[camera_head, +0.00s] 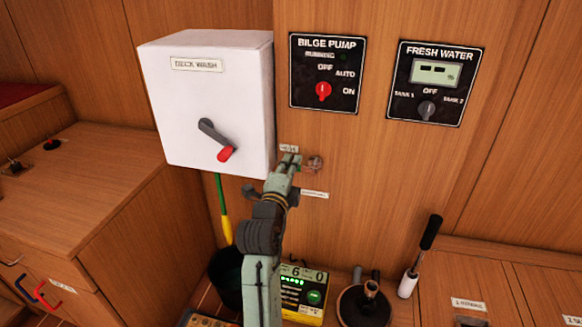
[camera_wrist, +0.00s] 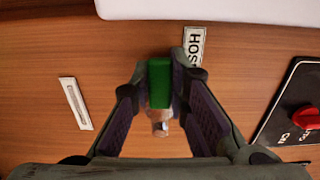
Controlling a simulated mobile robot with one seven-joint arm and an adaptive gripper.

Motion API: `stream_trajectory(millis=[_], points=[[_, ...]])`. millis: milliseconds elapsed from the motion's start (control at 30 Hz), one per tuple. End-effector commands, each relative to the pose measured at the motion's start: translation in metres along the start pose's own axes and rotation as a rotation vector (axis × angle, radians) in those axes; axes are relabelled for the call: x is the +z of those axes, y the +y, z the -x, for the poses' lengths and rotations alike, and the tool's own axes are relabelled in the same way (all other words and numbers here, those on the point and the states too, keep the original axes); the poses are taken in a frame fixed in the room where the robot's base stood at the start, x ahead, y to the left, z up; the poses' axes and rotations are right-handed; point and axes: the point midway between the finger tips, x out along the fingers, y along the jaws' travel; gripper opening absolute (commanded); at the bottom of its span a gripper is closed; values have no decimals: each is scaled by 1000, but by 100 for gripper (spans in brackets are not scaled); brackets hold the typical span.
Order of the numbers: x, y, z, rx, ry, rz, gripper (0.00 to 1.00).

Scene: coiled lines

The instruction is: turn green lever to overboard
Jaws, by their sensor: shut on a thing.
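The green lever (camera_wrist: 159,84) shows in the wrist view between the two fingers of my gripper (camera_wrist: 160,100). The fingers are closed in on its sides. Below it a copper-coloured valve body (camera_wrist: 161,124) sits against the wood panel. In the head view my gripper (camera_head: 290,160) is at the panel just right of the white box, and the copper valve (camera_head: 314,163) shows right beside the fingertips. A label reading "HOS" (camera_wrist: 194,46) is partly covered by a finger, and a small white label (camera_wrist: 75,103) lies left in the wrist view.
The white DECK WASH box (camera_head: 212,100) with a red-tipped handle stands close to the left of my gripper. The BILGE PUMP panel (camera_head: 300,97) and FRESH WATER panel (camera_head: 394,108) are to the right. A yellow-green device (camera_head: 303,314) and a black-handled pump (camera_head: 408,285) are below.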

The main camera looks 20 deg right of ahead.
Motion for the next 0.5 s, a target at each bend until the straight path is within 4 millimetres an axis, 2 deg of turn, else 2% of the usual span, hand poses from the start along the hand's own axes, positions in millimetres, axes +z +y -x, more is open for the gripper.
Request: stream_trajectory(millis=[267, 500], points=[[0, 4, 0, 1, 0, 45, 0], [-1, 14, 0, 1, 0, 192, 0]])
